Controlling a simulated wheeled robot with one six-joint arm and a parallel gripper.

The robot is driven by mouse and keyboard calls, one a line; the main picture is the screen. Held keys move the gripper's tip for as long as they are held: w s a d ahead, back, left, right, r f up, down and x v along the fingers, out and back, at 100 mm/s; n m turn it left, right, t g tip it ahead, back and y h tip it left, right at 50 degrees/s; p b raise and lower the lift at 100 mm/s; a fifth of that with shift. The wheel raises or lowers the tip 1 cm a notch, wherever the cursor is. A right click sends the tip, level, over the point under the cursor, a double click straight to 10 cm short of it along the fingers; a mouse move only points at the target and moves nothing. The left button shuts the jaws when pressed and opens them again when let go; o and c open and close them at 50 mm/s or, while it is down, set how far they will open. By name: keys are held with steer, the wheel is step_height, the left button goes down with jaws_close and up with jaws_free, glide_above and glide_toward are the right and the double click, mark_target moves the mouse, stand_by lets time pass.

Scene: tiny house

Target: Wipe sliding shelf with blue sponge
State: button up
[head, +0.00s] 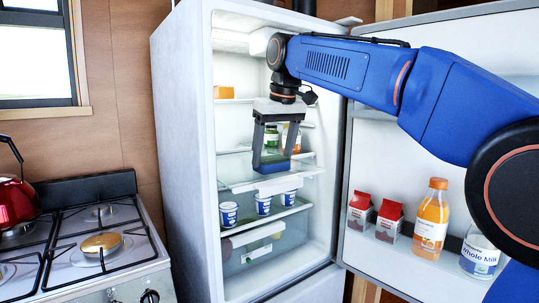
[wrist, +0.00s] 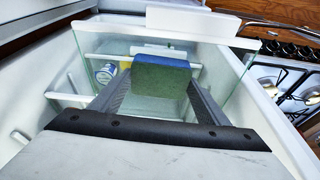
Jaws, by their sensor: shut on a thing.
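The blue sponge (head: 271,164) is between the fingers of my gripper (head: 272,155), inside the open fridge. In the wrist view the sponge (wrist: 161,74) shows a blue upper edge and a green face, held between the tips of my gripper (wrist: 158,88). My gripper is shut on it. The sliding shelf (head: 240,184) is a clear glass pane with a white front trim, just below the sponge. It also shows in the wrist view (wrist: 222,62). I cannot tell whether the sponge touches the glass.
Blue-and-white cups (head: 263,204) stand on the shelf below. Jars (head: 272,137) stand behind my gripper. The open fridge door (head: 365,170) at right holds red cartons (head: 389,221), an orange juice bottle (head: 431,220) and a milk bottle (head: 479,254). A stove (head: 95,240) is at left.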

mark_target(282, 157)
steer(key=shift+w+d+f, duration=0.1)
steer(key=shift+w+d, duration=0.35)
steer(key=shift+d, duration=0.25)
steer(key=shift+w+d, duration=0.45)
steer(key=shift+d, duration=0.2)
steer(key=shift+s+a+f, duration=0.1)
steer(key=shift+s+a, duration=0.5)
steer(key=shift+a, duration=0.25)
steer(key=shift+s+a+f, duration=0.1)
steer(key=shift+s+a, duration=0.5)
steer(key=shift+a, duration=0.25)
steer(key=shift+s+a, duration=0.5)
steer(key=shift+a, duration=0.3)
steer(key=shift+s+a, duration=0.5)
steer(key=shift+a, duration=0.25)
steer(key=shift+r, duration=0.2)
steer(key=shift+r, duration=2.95)
steer(key=shift+r, duration=1.5)
